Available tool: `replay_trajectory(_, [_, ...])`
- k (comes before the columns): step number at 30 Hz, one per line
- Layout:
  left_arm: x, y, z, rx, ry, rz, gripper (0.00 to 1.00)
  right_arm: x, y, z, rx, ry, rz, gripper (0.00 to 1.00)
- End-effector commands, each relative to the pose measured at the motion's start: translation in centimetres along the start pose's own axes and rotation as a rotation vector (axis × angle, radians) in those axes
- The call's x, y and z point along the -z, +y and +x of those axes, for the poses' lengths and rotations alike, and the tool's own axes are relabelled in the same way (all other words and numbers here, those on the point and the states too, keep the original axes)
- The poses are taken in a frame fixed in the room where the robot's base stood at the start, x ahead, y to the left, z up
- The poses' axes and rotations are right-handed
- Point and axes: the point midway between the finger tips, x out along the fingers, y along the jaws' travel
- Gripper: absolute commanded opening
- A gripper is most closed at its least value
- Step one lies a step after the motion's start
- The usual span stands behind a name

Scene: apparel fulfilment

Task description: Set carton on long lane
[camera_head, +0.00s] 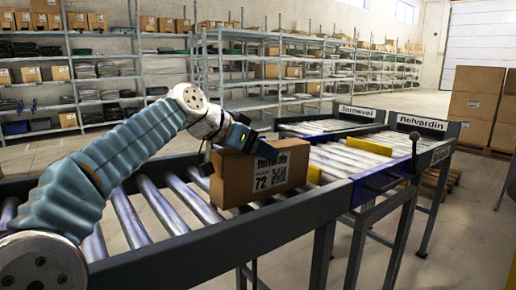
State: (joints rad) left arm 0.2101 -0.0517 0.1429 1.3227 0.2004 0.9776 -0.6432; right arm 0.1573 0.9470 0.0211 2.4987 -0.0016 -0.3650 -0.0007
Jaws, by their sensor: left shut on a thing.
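A brown carton (238,178) with the printed text "Belvardin 72" and a square code is at the right part of the near roller conveyor (158,207), close to its front rail. My left gripper (240,138) is shut on the carton's upper left part; its fingertips are partly hidden. I cannot tell whether the carton's base touches the rollers. Beyond it are two roller lanes with signs: "Jornevel" (357,112) at the left and "Belvardin" (422,125) at the right. My right gripper is not in view.
A yellow bar (368,145) crosses the Belvardin lane; another yellow piece (314,174) is just right of the carton. A black-knobbed lever (414,142) stands at the lane's right side. Shelves (265,75) fill the back, and stacked boxes (474,95) stand at right.

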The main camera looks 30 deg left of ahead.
Motion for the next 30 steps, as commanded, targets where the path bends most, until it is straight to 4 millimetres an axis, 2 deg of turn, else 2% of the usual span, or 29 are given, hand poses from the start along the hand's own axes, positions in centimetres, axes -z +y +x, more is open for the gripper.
replay_trajectory(6, [0.1, 0.0, -0.1, 0.001, 0.003, 0.001, 0.00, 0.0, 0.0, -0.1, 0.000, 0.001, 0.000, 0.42])
replay_trajectory(7, [0.1, 0.0, -0.1, 0.001, 0.003, 0.001, 0.69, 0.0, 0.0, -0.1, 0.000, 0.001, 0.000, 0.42])
replay_trajectory(12, [0.1, 0.0, -0.1, 0.000, 0.002, 0.001, 0.95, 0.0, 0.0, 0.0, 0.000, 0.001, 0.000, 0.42])
replay_trajectory(23, [0.0, 0.0, -0.5, 0.000, -0.002, 0.000, 0.95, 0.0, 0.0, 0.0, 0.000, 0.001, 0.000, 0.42])
replay_trajectory(26, [0.0, 0.0, -1.9, 0.002, 0.001, 0.000, 0.95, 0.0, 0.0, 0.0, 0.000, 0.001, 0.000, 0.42])
replay_trajectory(30, [0.1, 0.0, -5.2, 0.004, 0.003, 0.001, 0.95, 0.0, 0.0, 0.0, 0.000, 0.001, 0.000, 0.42])
